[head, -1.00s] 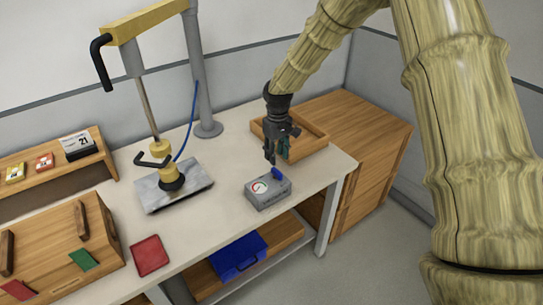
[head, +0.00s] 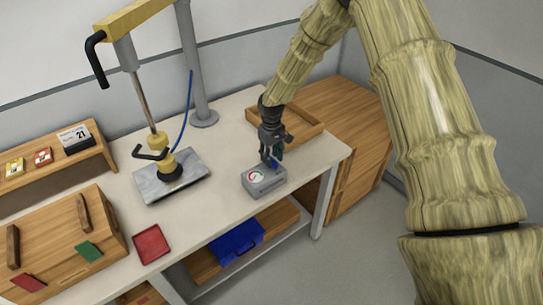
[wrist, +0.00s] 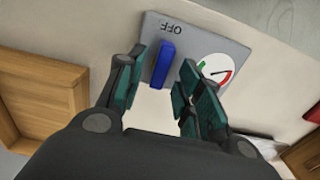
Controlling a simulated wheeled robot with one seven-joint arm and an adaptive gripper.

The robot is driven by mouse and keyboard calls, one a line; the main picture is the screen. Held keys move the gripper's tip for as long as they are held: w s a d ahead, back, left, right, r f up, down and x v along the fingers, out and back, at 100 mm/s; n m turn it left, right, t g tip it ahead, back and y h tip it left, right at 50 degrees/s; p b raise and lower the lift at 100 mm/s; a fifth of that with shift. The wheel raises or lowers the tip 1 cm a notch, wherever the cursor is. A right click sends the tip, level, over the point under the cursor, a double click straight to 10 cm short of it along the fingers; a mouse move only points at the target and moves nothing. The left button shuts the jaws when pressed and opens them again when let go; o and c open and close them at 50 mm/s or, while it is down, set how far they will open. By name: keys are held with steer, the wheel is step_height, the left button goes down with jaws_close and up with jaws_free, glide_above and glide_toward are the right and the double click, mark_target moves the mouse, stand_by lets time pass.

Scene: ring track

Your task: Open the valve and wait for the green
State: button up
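The valve is a grey box (head: 266,182) on the table, with a blue handle (wrist: 163,65) and a round gauge (wrist: 215,68). "OFF" is printed beside the handle in the wrist view. The gauge has a red and green scale; its needle appears to lie by the red part. My gripper (head: 272,158) is above the box, pointing down. In the wrist view its teal-padded fingers (wrist: 160,80) are apart, one on each side of the blue handle, with a gap on the right side. Whether either finger touches the handle I cannot tell.
A wooden tray (head: 303,135) lies behind my gripper. A red tray (head: 151,243) and a wooden box (head: 60,232) are further left.

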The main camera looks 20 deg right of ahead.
steer(key=shift+f, duration=0.65)
jaws_close()
